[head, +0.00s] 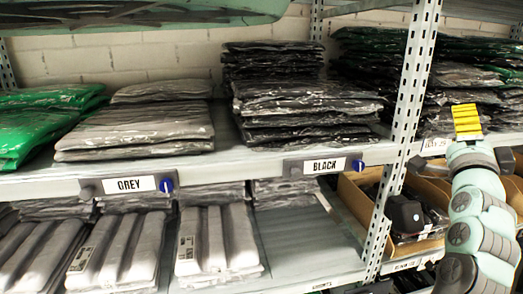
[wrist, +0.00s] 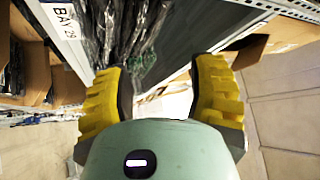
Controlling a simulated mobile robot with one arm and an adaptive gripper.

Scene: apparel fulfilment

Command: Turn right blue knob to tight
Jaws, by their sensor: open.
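Two blue knobs show in the head view, each at the right end of a shelf label holder. The right blue knob (head: 357,165) is beside the BLACK label (head: 325,166). The left blue knob (head: 166,185) is beside the GREY label (head: 129,185). My gripper (head: 466,122) is raised at the right of the head view, beyond the perforated upright and well apart from both knobs. In the wrist view my gripper (wrist: 160,90) has its two yellow fingers spread with nothing held between them. No blue knob shows in the wrist view.
A perforated metal upright (head: 402,130) stands between my gripper and the right blue knob. Bagged black garments (head: 300,100) and grey garments (head: 140,128) lie on the upper shelf. A cardboard box (head: 350,195) sits on the lower shelf. A BAY 29 sign (wrist: 62,20) shows in the wrist view.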

